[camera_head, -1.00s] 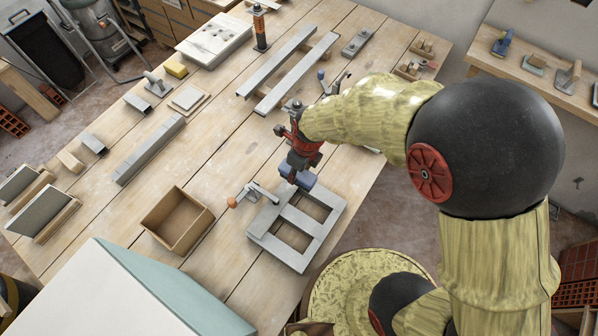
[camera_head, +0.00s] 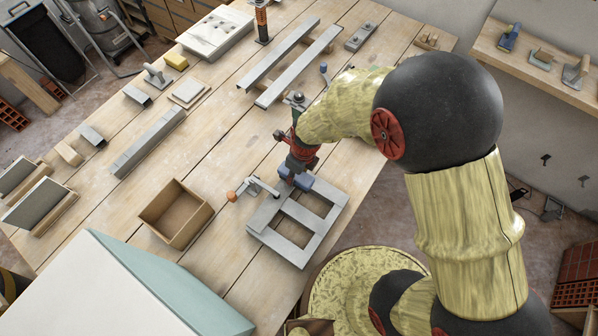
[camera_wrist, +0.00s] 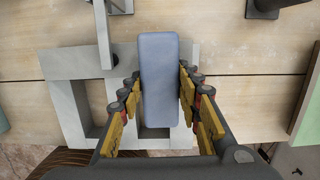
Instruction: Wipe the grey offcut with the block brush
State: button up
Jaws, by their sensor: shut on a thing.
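My gripper (camera_wrist: 158,95) is shut on a blue block (camera_wrist: 158,75), which looks like the block brush. The fingers grip its two long sides. In the head view the blue block (camera_head: 297,181) is at the far edge of a flat grey piece with rectangular openings (camera_head: 320,241), the likeliest grey offcut. In the wrist view the block covers part of this grey piece (camera_wrist: 65,65). I cannot tell whether they touch. The block's underside is hidden.
A clamp with an orange knob (camera_head: 231,196) stands at the grey piece's left edge, close to my gripper. An open cardboard box (camera_head: 176,214) is left of it. Long metal bars (camera_head: 300,66) lie farther back. A grey bar (camera_head: 148,142) lies left. Bare workbench (camera_head: 225,130) lies between.

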aim_at(282, 165)
jog(key=shift+w+a+r+p, duration=0.1)
jog(key=shift+w+a+p, duration=0.2)
jog(key=shift+w+a, duration=0.4)
jog(key=shift+w+a+f+p, duration=0.1)
jog(key=shift+w+a+p, duration=0.3)
jog(key=shift+a, duration=0.5)
jog(key=shift+w+a+r+p, duration=0.1)
jog(key=shift+w+a+p, duration=0.15)
jog(key=shift+w+a, duration=0.5)
jog(key=shift+s, duration=0.1)
jog(key=shift+r+p, duration=0.1)
jog(key=shift+p, duration=0.25)
jog(key=shift+f+b, duration=0.3)
jog(key=shift+f, duration=0.35)
jog(key=shift+s, duration=0.1)
jog(key=s+d, duration=0.2)
jog(key=shift+d+p, duration=0.3)
jog(key=shift+d, duration=0.05)
jog(key=shift+s+d+f, duration=0.25)
jog(key=shift+s+d, duration=0.2)
jog(key=shift+d, duration=0.1)
jog(key=shift+r, duration=0.1)
